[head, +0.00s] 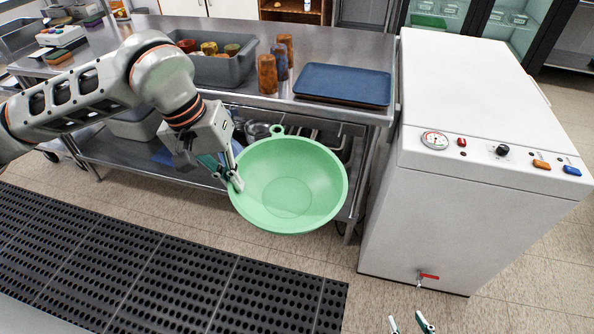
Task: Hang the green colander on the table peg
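The green colander (289,186) is a wide bowl with a small ring (277,130) at the far side of its rim. It hangs in the air in front of the steel table (345,55), tilted so that its inside faces me. My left gripper (234,178) is shut on the left part of the colander's rim. My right gripper (410,323) shows only its fingertips at the bottom edge, spread apart and empty. I cannot make out the table peg; the colander and my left arm hide parts of the table's front.
On the table are a grey bin (222,70) with cups, several patterned tumblers (267,74) and blue trays (343,84). A white machine (480,140) with knobs stands close on the right. A black perforated mat (150,265) covers the floor in front.

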